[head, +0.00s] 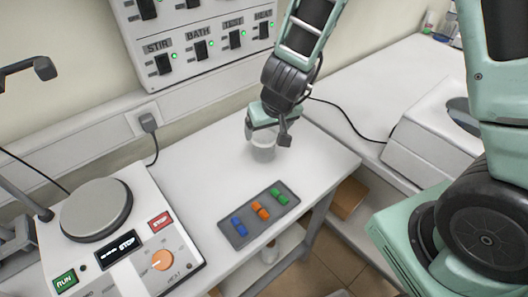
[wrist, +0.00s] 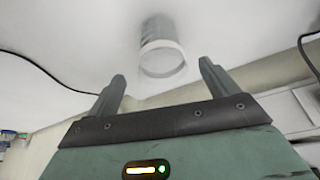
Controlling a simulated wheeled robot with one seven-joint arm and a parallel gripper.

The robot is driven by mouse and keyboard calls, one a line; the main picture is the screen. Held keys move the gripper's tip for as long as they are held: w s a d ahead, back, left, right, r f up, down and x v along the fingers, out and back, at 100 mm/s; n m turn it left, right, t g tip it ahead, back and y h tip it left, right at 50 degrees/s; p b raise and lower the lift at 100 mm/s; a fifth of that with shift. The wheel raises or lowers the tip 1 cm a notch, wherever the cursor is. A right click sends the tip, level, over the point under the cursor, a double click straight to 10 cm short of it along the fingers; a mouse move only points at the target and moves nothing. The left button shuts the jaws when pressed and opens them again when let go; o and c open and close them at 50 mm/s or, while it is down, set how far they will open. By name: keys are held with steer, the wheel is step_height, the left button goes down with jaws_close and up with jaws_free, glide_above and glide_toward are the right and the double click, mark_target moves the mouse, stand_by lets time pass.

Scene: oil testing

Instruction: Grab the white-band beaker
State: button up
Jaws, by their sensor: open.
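The beaker (head: 263,152) is clear glass and stands on the white table, below and partly behind my gripper (head: 267,136) in the head view. In the wrist view the beaker (wrist: 162,58) shows a pale white band near its round rim. There it lies just beyond and between the two fingertips of my gripper (wrist: 162,72). The jaws are open and spread wider than the beaker, with nothing held. In the head view my gripper hides the beaker's upper part.
A grey tray (head: 236,235) with blue, orange and green pieces lies at the table's front edge. A hotplate unit (head: 185,268) stands at left. A switch panel (head: 190,24) hangs on the wall behind. A white device (head: 432,150) is at right. The table around the beaker is clear.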

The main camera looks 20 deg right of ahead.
steer(key=b+x, duration=0.1)
steer(key=x, duration=0.7)
steer(key=shift+w+a+f+b, duration=0.1)
steer(key=shift+w+f+b, duration=0.1)
steer(key=shift+w+b, duration=0.15)
steer(key=c, duration=1.1)
